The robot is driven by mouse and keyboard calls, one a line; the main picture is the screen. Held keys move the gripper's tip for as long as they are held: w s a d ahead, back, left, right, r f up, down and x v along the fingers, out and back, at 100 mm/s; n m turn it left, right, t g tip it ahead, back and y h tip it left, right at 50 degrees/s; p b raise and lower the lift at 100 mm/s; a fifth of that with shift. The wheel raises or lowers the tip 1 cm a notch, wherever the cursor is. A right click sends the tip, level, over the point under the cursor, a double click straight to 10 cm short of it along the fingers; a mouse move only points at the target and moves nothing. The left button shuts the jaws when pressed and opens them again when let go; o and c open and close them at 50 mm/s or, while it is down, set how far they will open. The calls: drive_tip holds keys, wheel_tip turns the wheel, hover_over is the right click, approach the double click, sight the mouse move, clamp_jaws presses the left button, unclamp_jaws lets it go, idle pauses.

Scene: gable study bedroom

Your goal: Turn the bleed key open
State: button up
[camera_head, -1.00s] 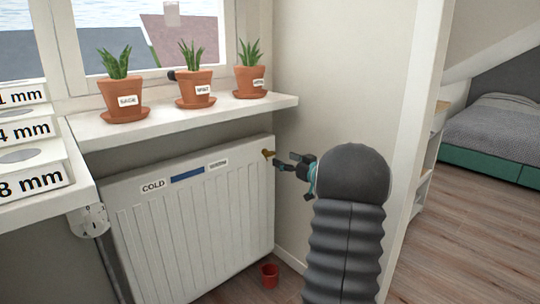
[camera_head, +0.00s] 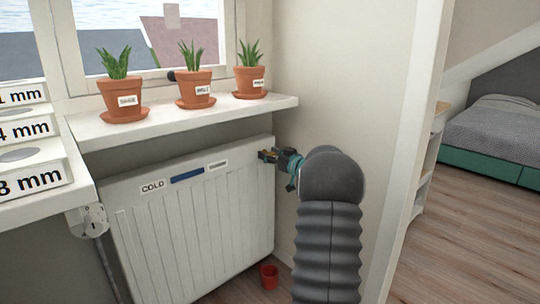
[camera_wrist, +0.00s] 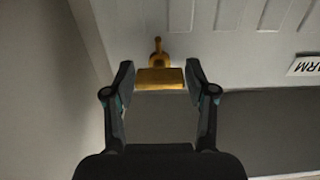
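The brass bleed key (camera_wrist: 160,78) is at the top right corner of the white radiator (camera_head: 195,215). In the wrist view its wide flat handle lies crosswise between the fingers of my gripper (camera_wrist: 160,82), with a narrower stem behind it toward the radiator.
A red cup (camera_head: 269,276) stands on the floor below the radiator's right end. Above is a windowsill (camera_head: 165,120) with three potted plants. The radiator carries a COLD label (camera_head: 153,187) and a blue strip (camera_head: 187,175). A wall (camera_head: 330,80) is close on the right.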

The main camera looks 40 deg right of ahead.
drive_tip(key=c, duration=0.6)
drive_tip(key=shift+n, duration=0.3)
drive_tip(key=n+b, duration=0.1)
drive_tip(key=n, duration=0.2)
drive_tip(key=shift+a+f, duration=0.1)
drive_tip(key=n+b, duration=0.1)
drive_tip(key=n, duration=0.4)
drive_tip(key=shift+a, duration=0.1)
drive_tip(key=n, duration=0.4)
drive_tip(key=shift+b, duration=0.4)
drive_tip(key=n, duration=0.5)
drive_tip(key=shift+f, duration=0.15)
drive_tip(key=shift+n, duration=0.3)
